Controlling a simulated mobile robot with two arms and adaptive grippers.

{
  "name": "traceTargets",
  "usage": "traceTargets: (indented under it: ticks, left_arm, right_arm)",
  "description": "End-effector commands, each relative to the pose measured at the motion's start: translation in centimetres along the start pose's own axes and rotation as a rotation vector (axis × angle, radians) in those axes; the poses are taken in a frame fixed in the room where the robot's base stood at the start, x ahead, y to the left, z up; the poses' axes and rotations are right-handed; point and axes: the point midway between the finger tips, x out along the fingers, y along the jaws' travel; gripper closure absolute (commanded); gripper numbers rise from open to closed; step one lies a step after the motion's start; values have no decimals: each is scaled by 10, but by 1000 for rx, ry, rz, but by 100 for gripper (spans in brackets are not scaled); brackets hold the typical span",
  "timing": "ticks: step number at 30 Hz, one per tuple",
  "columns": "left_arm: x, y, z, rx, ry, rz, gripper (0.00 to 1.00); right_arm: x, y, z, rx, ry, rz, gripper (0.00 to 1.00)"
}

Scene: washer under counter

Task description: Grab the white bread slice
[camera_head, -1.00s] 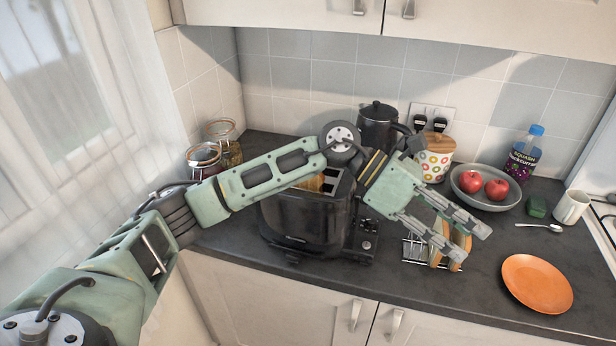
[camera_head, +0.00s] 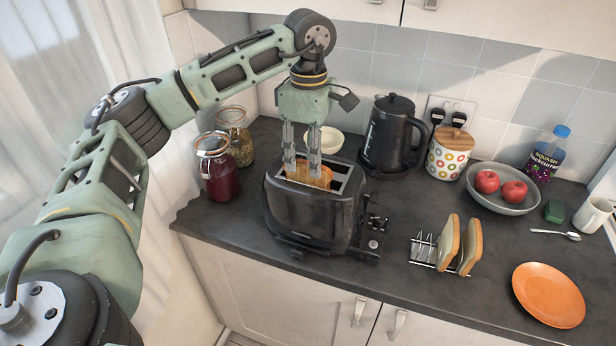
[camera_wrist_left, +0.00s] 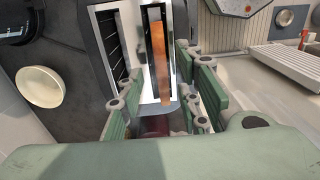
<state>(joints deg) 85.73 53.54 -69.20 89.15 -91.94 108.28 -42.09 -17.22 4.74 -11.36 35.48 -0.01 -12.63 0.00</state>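Two pale bread slices with brown crusts stand upright in a wire rack on the counter, the left slice (camera_head: 448,243) and the right slice (camera_head: 470,247). A golden-brown slice (camera_head: 300,176) sits in a slot of the black toaster (camera_head: 305,212); this slice also shows in the left wrist view (camera_wrist_left: 158,50). My left gripper (camera_head: 302,163) points down over the toaster, its fingers apart on either side of that slice. In the left wrist view the fingers (camera_wrist_left: 163,105) show a gap between them. Contact with the slice cannot be told. My right gripper is not in view.
A black kettle (camera_head: 392,135), a spotted canister (camera_head: 449,155), two jars, and a white bowl (camera_head: 327,140) stand around the toaster. A grey bowl of apples (camera_head: 503,200) and an orange plate (camera_head: 548,294) are at right. The toaster's other slot (camera_wrist_left: 110,45) looks empty.

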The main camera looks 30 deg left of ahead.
Motion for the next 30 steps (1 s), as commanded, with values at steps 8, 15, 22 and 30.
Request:
traceTargets:
  ticks: [8, 15, 22, 30]
  left_arm:
    - [28, -2, 1, 1, 0, -1, 68]
    - [29, -2, 2, 0, -1, 0, 71]
    - [29, -2, 2, 0, -2, 0, 92]
    - [28, -2, 2, 0, -2, 0, 100]
  right_arm:
    - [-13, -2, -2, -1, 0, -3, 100]
    - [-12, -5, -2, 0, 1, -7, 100]
    - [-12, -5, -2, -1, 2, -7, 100]
    - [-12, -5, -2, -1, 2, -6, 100]
